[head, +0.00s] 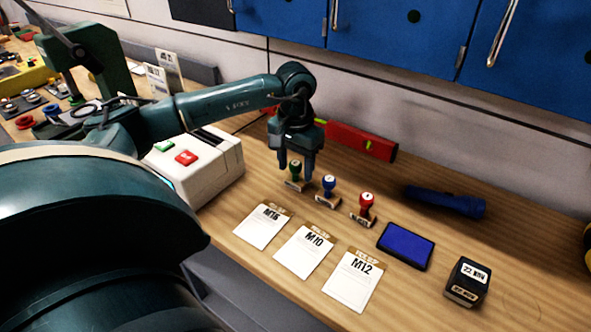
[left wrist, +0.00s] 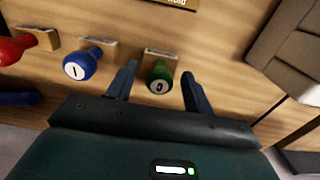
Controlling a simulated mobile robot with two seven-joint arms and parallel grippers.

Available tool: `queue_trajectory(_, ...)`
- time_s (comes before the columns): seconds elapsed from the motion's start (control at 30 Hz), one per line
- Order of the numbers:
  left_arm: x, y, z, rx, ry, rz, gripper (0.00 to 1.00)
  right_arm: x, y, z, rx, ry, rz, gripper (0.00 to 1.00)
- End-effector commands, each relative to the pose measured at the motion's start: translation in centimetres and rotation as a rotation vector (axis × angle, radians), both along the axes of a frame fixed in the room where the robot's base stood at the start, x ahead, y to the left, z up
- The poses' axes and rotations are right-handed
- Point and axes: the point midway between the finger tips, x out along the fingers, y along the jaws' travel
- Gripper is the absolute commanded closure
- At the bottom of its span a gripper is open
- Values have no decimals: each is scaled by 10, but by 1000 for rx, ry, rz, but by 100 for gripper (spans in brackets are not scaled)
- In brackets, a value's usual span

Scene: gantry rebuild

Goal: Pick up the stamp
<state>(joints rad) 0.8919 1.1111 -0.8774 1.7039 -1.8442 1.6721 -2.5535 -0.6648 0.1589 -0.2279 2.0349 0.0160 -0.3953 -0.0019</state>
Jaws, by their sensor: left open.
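Three stamps stand in a row on the wooden bench: a green-handled stamp (head: 294,172), a blue-handled stamp (head: 328,188) and a red-handled stamp (head: 364,205). My left gripper (head: 296,170) is open at the green stamp, the leftmost in the head view. In the left wrist view, the green stamp (left wrist: 159,78) shows between the two open fingers of the left gripper (left wrist: 158,82), with gaps on both sides. The blue stamp (left wrist: 82,64) and red stamp (left wrist: 16,47) are to the left there. My right gripper is not in view.
Cards M16 (head: 262,228), M10 (head: 304,253) and M12 (head: 352,283) lie in front of the stamps. A blue ink pad (head: 405,246), a black box (head: 467,282) and a dark blue torch (head: 445,201) are to the right. A white box with buttons (head: 215,160) and a red level (head: 350,140) are close by.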

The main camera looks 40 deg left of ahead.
Motion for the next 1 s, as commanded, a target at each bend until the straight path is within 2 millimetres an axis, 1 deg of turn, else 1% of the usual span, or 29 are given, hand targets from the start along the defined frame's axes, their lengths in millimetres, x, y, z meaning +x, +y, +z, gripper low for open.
queue_trajectory(0.07,0,0,0,0,0,0,50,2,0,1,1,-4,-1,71)
queue_trajectory(0.63,0,0,0,-1,0,0,96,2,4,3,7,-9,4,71)
queue_trajectory(0.87,0,0,1,-1,0,0,97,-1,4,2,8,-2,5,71)
queue_trajectory(0.97,1,-1,8,-2,-2,0,97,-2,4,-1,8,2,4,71)
queue_trajectory(1.0,1,-1,14,-2,-4,0,97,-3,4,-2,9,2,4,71)
